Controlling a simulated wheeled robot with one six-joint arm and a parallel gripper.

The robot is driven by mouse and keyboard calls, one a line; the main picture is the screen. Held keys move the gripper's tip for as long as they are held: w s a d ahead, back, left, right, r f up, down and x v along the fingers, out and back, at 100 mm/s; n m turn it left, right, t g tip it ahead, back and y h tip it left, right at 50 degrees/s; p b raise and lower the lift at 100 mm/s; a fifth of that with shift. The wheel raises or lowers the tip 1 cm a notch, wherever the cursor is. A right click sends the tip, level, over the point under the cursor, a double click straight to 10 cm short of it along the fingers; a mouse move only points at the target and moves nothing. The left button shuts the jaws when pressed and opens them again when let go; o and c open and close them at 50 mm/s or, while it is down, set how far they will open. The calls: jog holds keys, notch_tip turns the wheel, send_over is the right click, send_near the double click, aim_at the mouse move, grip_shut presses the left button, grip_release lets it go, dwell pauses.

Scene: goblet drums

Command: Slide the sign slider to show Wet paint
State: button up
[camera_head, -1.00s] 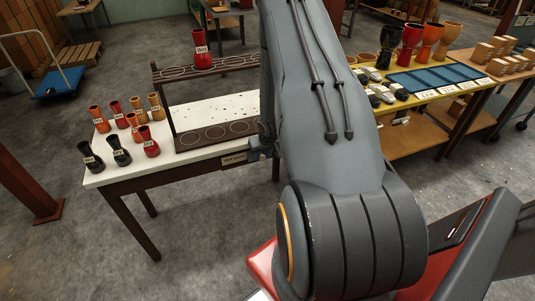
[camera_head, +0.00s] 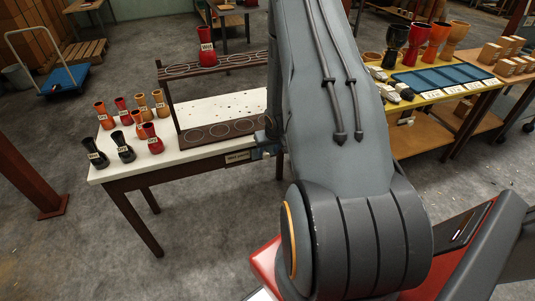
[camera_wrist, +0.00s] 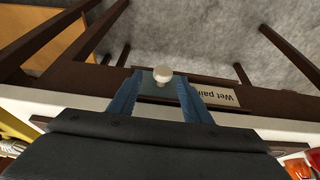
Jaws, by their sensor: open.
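The sign (camera_head: 237,157) is on the dark front edge of the white table. In the wrist view, its pale plate (camera_wrist: 219,96) reads "Wet pai", upside down, with the rest of the lettering covered. A grey-teal slider plate (camera_wrist: 148,87) with a round white knob (camera_wrist: 162,73) covers the part beside the lettering. My gripper (camera_wrist: 160,80) is open, its two blue fingers on either side of the knob, with a gap visible at the tips. Contact cannot be told. In the head view, my arm hides most of the gripper (camera_head: 266,152), which is at the sign's right end.
Several red, orange and black goblet drums (camera_head: 124,146) stand on the white table (camera_head: 190,153). A dark rack (camera_head: 225,63) there holds one red drum (camera_head: 206,46) on top. A yellow table (camera_head: 440,92) with blue trays is to the right. Floor in front is clear.

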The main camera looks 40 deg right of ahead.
jog(key=shift+v, duration=2.65)
jog(key=shift+r, duration=0.1)
jog(key=s+a+r+n+g, duration=0.1)
jog(key=s+a+r+n, duration=0.15)
jog(key=a+r, duration=1.1)
jog(key=s+a+r+g, duration=0.1)
jog(key=s+a+r, duration=0.3)
jog(key=s+a, duration=0.3)
jog(key=s+a+r+n+g+y, duration=0.1)
jog(key=s+a+r, duration=0.3)
jog(key=s+a, duration=0.3)
jog(key=shift+a+r, duration=0.3)
jog(key=shift+a, duration=0.6)
